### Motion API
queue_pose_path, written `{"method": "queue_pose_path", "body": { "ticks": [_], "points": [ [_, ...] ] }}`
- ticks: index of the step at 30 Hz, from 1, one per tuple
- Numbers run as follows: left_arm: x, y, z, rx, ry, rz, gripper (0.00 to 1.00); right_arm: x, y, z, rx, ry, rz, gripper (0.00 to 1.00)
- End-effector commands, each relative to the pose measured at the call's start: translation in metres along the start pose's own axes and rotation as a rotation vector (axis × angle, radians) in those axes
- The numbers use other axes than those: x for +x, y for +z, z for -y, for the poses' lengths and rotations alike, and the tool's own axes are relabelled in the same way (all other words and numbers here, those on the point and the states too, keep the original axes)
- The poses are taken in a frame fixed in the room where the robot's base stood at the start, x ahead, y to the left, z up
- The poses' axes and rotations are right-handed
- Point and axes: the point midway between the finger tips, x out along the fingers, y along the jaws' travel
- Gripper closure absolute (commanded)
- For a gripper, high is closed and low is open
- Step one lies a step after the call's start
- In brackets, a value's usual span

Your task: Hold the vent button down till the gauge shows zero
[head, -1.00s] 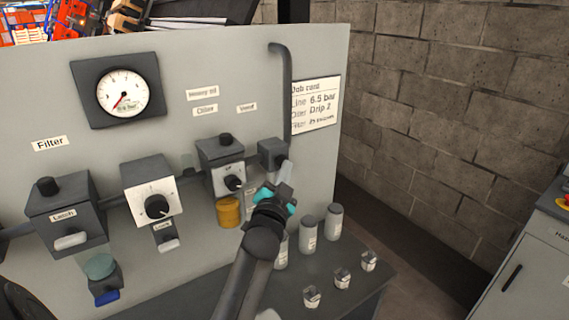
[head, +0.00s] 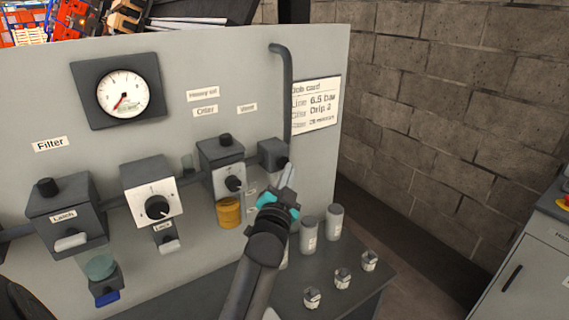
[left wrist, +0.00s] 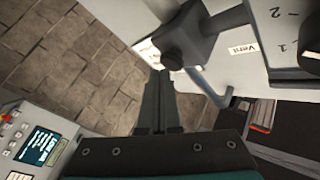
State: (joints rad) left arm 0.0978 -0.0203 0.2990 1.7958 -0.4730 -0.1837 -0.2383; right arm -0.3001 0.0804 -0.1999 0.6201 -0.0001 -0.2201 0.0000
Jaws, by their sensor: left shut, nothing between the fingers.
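The pressure gauge (head: 122,95) is on the upper left of the grey panel. Its red needle points down and left, by the low end of the scale; the digits are too small to read surely. The dark vent block (head: 271,154) is under the Vent label (head: 247,108), with a pipe rising from it. In the left wrist view, its round dark button (left wrist: 176,57) faces my gripper. My left gripper (head: 288,170) is shut and empty, its tips close to the block's front; the wrist view shows the tips (left wrist: 159,74) beside the button, apparently apart from it. My right gripper is out of view.
A regulator with a dial (head: 157,208) and an oiler with an amber bowl (head: 229,212) are left of the vent block. Several grey cylinders, including one nearby (head: 334,222), and small metal pieces (head: 342,277) stand on the bench below. A job card (head: 315,104) hangs right of the pipe.

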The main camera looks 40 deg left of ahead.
Motion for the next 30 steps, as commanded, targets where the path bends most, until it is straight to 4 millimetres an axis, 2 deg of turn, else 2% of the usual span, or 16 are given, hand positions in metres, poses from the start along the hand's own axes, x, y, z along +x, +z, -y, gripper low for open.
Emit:
{"method": "queue_pose_path", "body": {
  "ticks": [14, 30],
  "points": [
    [-0.006, -0.005, -0.005, -0.001, 0.002, -0.002, 1.00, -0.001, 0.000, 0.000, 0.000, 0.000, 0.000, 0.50],
    [-0.038, -0.028, -0.029, -0.001, 0.002, -0.001, 1.00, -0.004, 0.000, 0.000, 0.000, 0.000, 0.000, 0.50]
  ]
}}
